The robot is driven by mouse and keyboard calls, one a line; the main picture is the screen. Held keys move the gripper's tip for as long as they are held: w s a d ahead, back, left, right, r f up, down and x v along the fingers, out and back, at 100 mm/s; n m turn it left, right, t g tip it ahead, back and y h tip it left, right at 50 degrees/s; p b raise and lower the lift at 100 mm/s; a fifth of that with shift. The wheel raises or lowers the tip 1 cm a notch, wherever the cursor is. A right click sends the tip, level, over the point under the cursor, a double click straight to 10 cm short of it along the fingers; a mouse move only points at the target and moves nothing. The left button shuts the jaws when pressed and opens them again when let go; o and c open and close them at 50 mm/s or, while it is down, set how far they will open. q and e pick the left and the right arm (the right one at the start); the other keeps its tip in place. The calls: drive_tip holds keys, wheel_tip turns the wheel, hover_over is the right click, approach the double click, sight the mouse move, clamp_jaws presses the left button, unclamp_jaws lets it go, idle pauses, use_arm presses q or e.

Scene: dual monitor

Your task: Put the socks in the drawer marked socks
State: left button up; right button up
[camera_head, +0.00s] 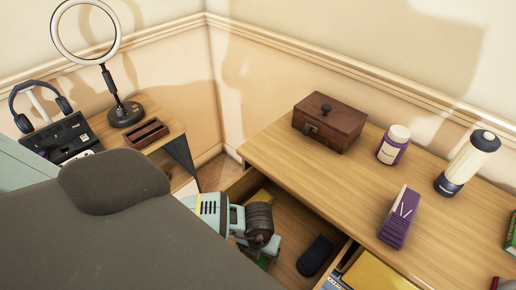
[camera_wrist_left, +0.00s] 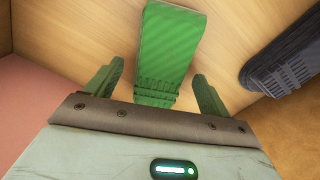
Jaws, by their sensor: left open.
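In the left wrist view a green ribbed sock (camera_wrist_left: 168,50) lies on a wooden surface. My left gripper (camera_wrist_left: 155,82) is open, with one finger on each side of the sock's cuff end. It does not hold the sock. A dark blue ribbed sock (camera_wrist_left: 285,55) lies to the right, outside the fingers. In the head view my left arm reaches down into an open drawer (camera_head: 290,222) of the desk. A dark item (camera_head: 315,255), likely the dark sock, lies in this drawer. My wrist hides most of the green sock there. My right gripper is out of view.
A second open compartment at the bottom holds a yellow item (camera_head: 375,274); its label is unreadable. On the desk top (camera_head: 300,175) stand a wooden box (camera_head: 330,124), a purple jar (camera_head: 394,145), a purple box (camera_head: 399,217) and a white bottle (camera_head: 467,163).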

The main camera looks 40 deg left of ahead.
use_arm(q)
wheel_tip(320, 180, up, 11)
drive_tip(key=p, duration=0.1)
drive_tip(key=shift+r, duration=0.2)
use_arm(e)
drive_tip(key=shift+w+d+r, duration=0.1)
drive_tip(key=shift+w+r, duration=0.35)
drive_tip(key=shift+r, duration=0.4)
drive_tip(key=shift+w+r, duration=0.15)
